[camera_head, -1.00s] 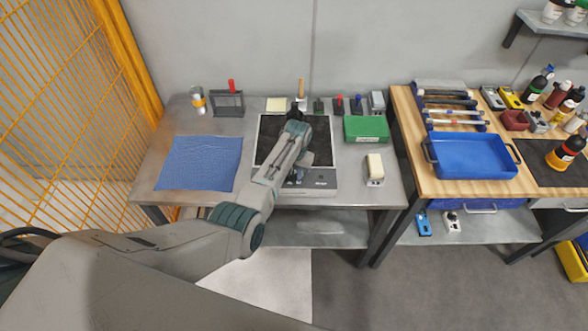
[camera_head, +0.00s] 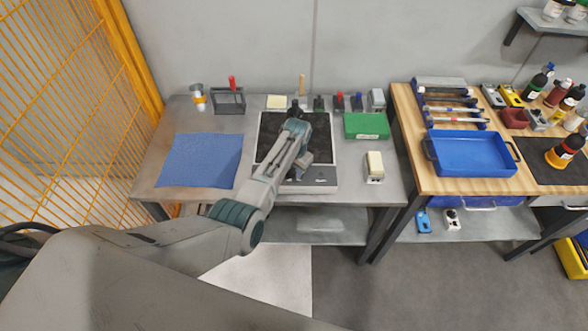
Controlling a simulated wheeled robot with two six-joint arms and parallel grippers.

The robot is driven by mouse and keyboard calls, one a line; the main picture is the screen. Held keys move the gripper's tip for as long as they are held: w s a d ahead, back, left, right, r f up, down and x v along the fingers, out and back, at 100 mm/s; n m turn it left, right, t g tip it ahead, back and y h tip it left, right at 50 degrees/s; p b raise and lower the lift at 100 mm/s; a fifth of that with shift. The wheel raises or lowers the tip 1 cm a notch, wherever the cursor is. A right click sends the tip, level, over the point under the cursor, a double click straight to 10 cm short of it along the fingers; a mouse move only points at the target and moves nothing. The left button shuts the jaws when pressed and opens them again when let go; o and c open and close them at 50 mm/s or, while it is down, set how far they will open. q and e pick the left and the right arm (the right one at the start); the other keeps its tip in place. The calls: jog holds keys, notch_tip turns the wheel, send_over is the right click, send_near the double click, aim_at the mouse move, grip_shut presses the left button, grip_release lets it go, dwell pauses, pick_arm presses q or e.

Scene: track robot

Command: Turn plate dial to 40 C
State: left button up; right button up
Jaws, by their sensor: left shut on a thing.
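The hot plate (camera_head: 326,184) stands at the front middle of the grey metal bench, with a dark square top (camera_head: 268,140) and a pale front panel. My left arm reaches across it from the lower left. Its wrist bends over the dark top and my left gripper (camera_head: 295,177) points down at the front panel. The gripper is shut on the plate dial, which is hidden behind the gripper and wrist. I cannot read the dial's setting or any temperature. My right gripper is not in view.
A blue mat (camera_head: 200,160) lies left of the hot plate. A green box (camera_head: 366,126) and a cream-topped block (camera_head: 374,166) are on the right. Small tools line the back. A wooden bench with a blue tray (camera_head: 474,172) stands further right; an orange mesh fence is at left.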

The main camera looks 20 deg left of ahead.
pick_arm(q)
jog(key=o, duration=1)
jog(key=shift+r, duration=0.1)
jog(key=r+b, duration=0.1)
jog(key=r, duration=0.2)
jog(key=r+b, duration=0.1)
jog(key=r, duration=0.6)
jog(key=shift+d+r+b, duration=0.3)
jog(key=shift+r+b, duration=0.05)
jog(key=shift+b, duration=0.05)
